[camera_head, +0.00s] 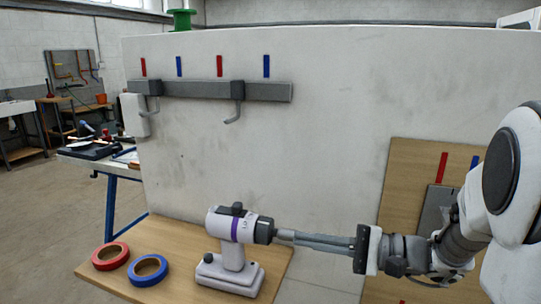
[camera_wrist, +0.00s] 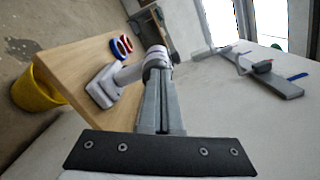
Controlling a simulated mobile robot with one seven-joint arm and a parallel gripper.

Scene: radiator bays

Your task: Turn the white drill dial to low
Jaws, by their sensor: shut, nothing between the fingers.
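The white drill (camera_head: 233,256) stands upright on a wooden bench, with a purple band round its body and a dark round front end (camera_head: 264,230). A small dark piece sits on its top, and small dark marks show behind the front end. I cannot read the dial setting. My gripper (camera_head: 280,235) is shut, its long grey fingers pointing left at the drill's front end. The fingertips appear at or touching it; the exact contact is unclear. In the wrist view the drill (camera_wrist: 104,86) lies beyond the fingers (camera_wrist: 157,75), which partly hide its front.
A red tape roll (camera_head: 110,256) and a blue tape roll (camera_head: 148,270) lie left of the drill on the wooden bench (camera_head: 185,238). A pale wall panel (camera_head: 330,130) with a grey hook rail (camera_head: 205,90) rises behind. A yellow bin (camera_wrist: 38,90) stands beside the bench.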

